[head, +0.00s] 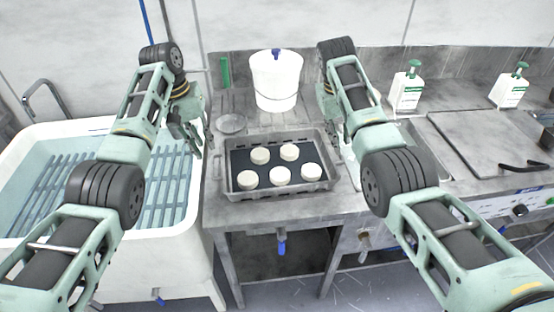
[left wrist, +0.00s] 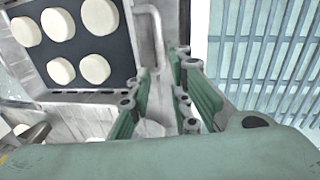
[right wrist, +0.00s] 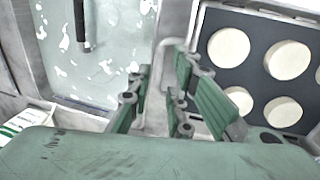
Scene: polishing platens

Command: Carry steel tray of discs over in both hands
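The steel tray (head: 278,190) sits level on the grey steel counter, with a dark inner base and a handle at each end. Several round cream discs (head: 280,175) lie flat in it. My left gripper (head: 193,140) is beside the tray's left end. In the left wrist view my left gripper (left wrist: 162,72) is open, its fingers on either side of the handle (left wrist: 153,30). My right gripper (right wrist: 162,68) is open in the right wrist view, its fingers on either side of the other handle (right wrist: 168,52). In the head view my right arm partly hides that gripper. Contact with the handles cannot be told.
A white tub (head: 90,125) with blue slats stands left of the counter. A white bucket (head: 276,82) stands behind the tray. Two white bottles with green tops, one nearer (head: 406,92) and one farther (head: 510,90), stand at right. A sink (head: 405,140) lies right of the tray.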

